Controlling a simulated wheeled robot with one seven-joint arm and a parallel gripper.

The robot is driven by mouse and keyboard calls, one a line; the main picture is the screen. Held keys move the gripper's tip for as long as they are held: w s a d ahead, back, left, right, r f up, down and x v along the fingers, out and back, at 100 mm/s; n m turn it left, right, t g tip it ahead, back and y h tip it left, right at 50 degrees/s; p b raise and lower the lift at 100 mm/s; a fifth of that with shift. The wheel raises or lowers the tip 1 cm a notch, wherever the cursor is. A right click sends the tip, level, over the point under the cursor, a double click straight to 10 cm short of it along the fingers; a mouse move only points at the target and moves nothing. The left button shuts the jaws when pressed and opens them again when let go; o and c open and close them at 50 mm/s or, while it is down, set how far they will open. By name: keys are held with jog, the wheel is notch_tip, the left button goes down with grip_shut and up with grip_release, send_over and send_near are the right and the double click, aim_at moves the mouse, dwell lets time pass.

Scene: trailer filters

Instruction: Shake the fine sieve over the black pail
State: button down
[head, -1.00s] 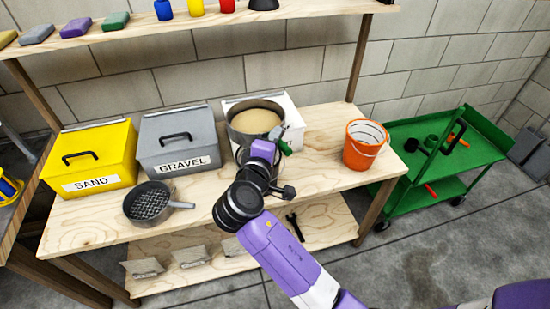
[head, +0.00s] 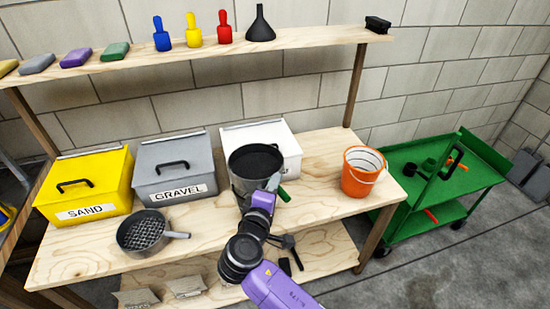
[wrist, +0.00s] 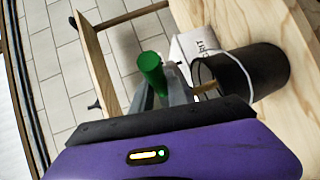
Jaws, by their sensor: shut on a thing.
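The green handle also shows between my fingers in the wrist view (wrist: 150,70). The black pail (wrist: 268,70) with a white bail lies just beyond my fingertips in the wrist view.
A coarse sieve (head: 142,232) lies on the bench at left. Yellow sand bin (head: 90,185), grey gravel bin (head: 175,165) and white bin (head: 285,140) stand behind. An orange bucket (head: 362,172) stands at right, near a green cart (head: 440,175). Bench between white bin and bucket is clear.

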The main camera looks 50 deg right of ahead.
jog(key=shift+s+d+f, duration=0.1)
jog(key=shift+d+f, duration=0.8)
jog(key=shift+f, duration=0.25)
jog(key=shift+w+a, duration=0.85)
jog(key=shift+a, duration=1.5)
jog(key=d, duration=0.1)
jog(key=s+d, duration=0.1)
jog(key=d, duration=0.3)
jog(key=shift+s, duration=0.4)
jog(key=shift+w+a, duration=0.2)
jog(key=shift+a, duration=0.4)
jog(key=shift+w+a, duration=0.2)
jog(key=shift+a, duration=0.4)
